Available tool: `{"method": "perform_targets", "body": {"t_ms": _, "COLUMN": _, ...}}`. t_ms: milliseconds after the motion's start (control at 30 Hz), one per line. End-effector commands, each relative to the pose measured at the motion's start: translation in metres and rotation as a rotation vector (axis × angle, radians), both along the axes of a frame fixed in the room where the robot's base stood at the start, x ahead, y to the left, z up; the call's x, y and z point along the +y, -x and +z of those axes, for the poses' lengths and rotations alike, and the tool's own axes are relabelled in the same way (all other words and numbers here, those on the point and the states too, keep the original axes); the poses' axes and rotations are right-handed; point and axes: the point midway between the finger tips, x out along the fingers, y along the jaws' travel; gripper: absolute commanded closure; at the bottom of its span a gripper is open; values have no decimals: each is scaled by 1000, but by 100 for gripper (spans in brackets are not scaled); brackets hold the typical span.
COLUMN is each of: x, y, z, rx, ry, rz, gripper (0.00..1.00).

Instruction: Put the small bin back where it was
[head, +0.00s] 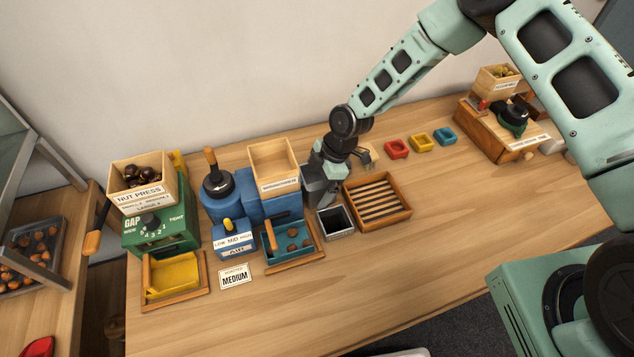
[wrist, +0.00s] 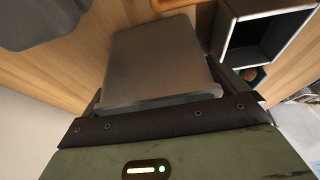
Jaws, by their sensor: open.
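The small bin (head: 335,222) is a grey, square, open-topped box with a dark inside. It stands upright on the table between the blue tray and the slatted wooden tray. It also shows at the upper right of the wrist view (wrist: 262,38), apart from my gripper. My gripper (head: 326,172) is above and behind the bin, pointing down over a grey block (head: 318,193). In the wrist view this block (wrist: 158,60) lies in front of the open jaws, with dark finger edges beside it. The fingertips are mostly hidden, and I cannot tell whether they touch the block.
A blue tray (head: 268,240) with chestnuts is left of the bin, and the slatted tray (head: 407,207) is right. A wooden hopper box (head: 274,160) stands close to my gripper's left. Red (head: 396,149), yellow and blue dishes lie behind. The front right table is clear.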

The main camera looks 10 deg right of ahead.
Motion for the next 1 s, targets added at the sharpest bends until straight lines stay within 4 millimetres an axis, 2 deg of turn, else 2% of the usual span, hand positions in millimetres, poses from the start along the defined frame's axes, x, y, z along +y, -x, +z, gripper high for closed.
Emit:
{"method": "perform_targets", "body": {"t_ms": 267, "x": -5, "y": -3, "z": 13, "rx": -3, "ry": -1, "rz": -2, "gripper": 2}}
{"method": "perform_targets", "body": {"t_ms": 700, "x": -37, "y": -8, "z": 92, "rx": -4, "ry": 0, "rz": -2, "gripper": 2}}
{"method": "perform_targets", "body": {"t_ms": 833, "x": -42, "y": -9, "z": 106, "rx": -2, "ry": 0, "rz": -1, "gripper": 2}}
{"method": "perform_targets", "body": {"t_ms": 1000, "x": -45, "y": -9, "z": 113, "rx": 0, "ry": 0, "rz": 0, "gripper": 2}}
